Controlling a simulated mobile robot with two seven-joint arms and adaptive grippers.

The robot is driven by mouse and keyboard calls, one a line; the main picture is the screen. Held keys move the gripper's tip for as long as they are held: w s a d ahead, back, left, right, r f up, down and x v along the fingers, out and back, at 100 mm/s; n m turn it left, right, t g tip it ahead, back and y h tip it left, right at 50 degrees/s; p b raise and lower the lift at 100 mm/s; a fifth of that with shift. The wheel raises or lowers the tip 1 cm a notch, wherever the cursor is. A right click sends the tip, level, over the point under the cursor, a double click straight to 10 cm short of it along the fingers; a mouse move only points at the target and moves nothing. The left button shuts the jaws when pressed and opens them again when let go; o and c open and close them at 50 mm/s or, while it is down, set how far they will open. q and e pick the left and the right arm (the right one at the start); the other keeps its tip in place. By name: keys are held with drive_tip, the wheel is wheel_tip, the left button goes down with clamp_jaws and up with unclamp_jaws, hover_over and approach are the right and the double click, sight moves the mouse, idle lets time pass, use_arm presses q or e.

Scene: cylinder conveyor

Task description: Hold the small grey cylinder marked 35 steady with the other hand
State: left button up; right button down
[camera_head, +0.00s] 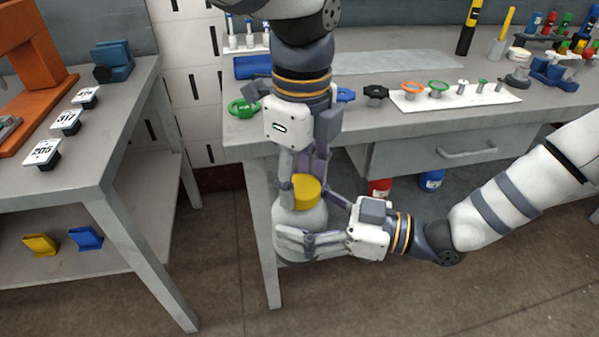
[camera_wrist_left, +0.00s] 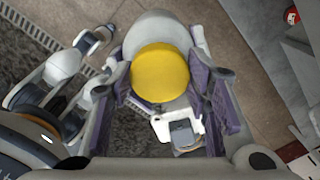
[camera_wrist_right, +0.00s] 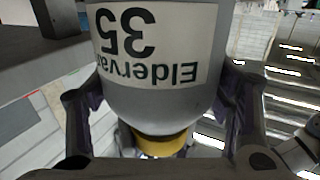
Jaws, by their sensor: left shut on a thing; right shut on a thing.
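The small grey cylinder (camera_head: 297,218) with a yellow cap (camera_head: 306,189) hangs in the air in front of the workbench, cap up. Its white label with a 35 shows upside down in the right wrist view (camera_wrist_right: 155,48). My left gripper (camera_head: 303,172) comes down from above and is shut on the capped end; in the left wrist view its fingers flank the yellow cap (camera_wrist_left: 160,72). My right gripper (camera_head: 308,220) comes from the right and is shut around the grey body, with a finger on each side in the right wrist view. Both grippers hold the same cylinder.
The workbench (camera_head: 410,65) behind carries valve wheels, a white fittings board (camera_head: 455,97) and tools. A drawer (camera_head: 465,148) is below its top. A left table (camera_head: 100,150) holds several numbered blocks and an orange frame (camera_head: 38,65). Open floor (camera_head: 230,270) lies between and in front.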

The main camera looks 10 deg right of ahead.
use_arm(q)
drive_tip(key=n, duration=0.4)
drive_tip(key=shift+d+r+n, duration=0.1)
drive_tip(key=shift+n, duration=0.2)
drive_tip(key=n, duration=0.4)
drive_tip(key=shift+w, duration=0.1)
drive_tip(key=n, duration=0.4)
drive_tip(key=shift+a+n, duration=0.2)
drive_tip(key=shift+n, duration=0.1)
drive_tip(key=n, duration=0.7)
drive_tip(key=shift+a+r, duration=0.1)
drive_tip(key=shift+a, duration=0.05)
drive_tip(key=n, duration=0.3)
drive_tip(key=shift+n, duration=0.4)
drive_tip(key=n, duration=0.3)
drive_tip(key=shift+s+n, duration=0.2)
drive_tip(key=shift+n, duration=0.1)
drive_tip(key=n, duration=0.7)
drive_tip(key=shift+s, duration=0.15)
drive_tip(key=n, duration=0.3)
drive_tip(key=shift+n, duration=0.4)
drive_tip(key=n, duration=0.7)
drive_tip(key=shift+s+d, duration=0.1)
drive_tip(key=shift+d, duration=0.15)
drive_tip(key=n, duration=0.7)
drive_tip(key=shift+s+d, duration=0.1)
drive_tip(key=shift+d, duration=0.15)
